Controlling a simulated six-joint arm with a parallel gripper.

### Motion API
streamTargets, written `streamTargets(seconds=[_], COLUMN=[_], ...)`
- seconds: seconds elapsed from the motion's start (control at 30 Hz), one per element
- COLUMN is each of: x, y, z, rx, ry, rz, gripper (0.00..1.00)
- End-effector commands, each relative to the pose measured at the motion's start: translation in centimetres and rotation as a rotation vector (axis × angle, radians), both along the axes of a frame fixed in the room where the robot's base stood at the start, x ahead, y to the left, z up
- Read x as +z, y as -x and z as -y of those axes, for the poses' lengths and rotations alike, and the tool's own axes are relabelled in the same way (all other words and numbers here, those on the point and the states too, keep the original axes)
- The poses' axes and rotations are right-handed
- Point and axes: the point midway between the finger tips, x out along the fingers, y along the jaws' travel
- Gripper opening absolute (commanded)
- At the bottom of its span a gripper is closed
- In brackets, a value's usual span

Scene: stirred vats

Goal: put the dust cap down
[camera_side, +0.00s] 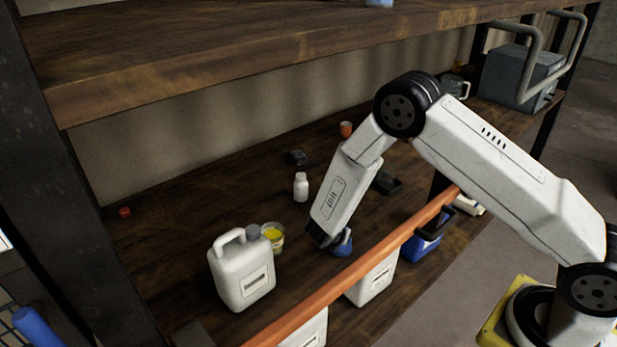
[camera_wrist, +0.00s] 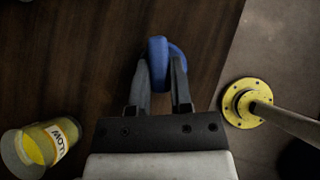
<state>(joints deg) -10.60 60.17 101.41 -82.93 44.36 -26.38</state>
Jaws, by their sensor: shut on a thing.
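The dust cap (camera_wrist: 157,58) is blue and rounded, and sits between the two dark fingers of my gripper (camera_wrist: 161,80) in the wrist view. My gripper is shut on it. In the side view my gripper (camera_side: 334,240) points down at the lower wooden shelf, behind the orange rail, with the blue cap (camera_side: 343,245) at its tips. The fingers partly hide the cap. I cannot tell whether the cap touches the shelf or hangs just above it.
A white jug (camera_side: 241,272) and a clear cup with yellow contents (camera_side: 273,237) stand left of my gripper; a white bottle (camera_side: 301,187) stands behind. The orange rail (camera_side: 370,257) crosses in front, near white containers (camera_side: 372,281) and a blue one (camera_side: 424,246). Bare shelf (camera_side: 180,215) lies at left.

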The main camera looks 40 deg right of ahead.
Motion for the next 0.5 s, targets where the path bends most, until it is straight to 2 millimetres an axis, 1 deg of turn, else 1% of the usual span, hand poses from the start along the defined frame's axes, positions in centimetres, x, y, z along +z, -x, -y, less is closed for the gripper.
streamTargets(seconds=[0.1, 0.13, 0.17, 0.2, 0.23, 0.5], x=[-0.28, -0.27, -0.25, -0.25, -0.25, -0.23], y=[0.0, 0.0, 0.0, 0.0, 0.0, 0.01], z=[0.0, 0.0, 0.0, 0.0, 0.0, 0.0], rx=[0.001, 0.0, 0.0, 0.0, 0.0, 0.0], ry=[0.0, 0.0, 0.0, 0.0, 0.0, 0.0], rz=[-0.001, 0.0, 0.0, 0.0, 0.0, 0.0], gripper=[0.0, 0.32, 0.41, 0.54, 0.61, 0.61])
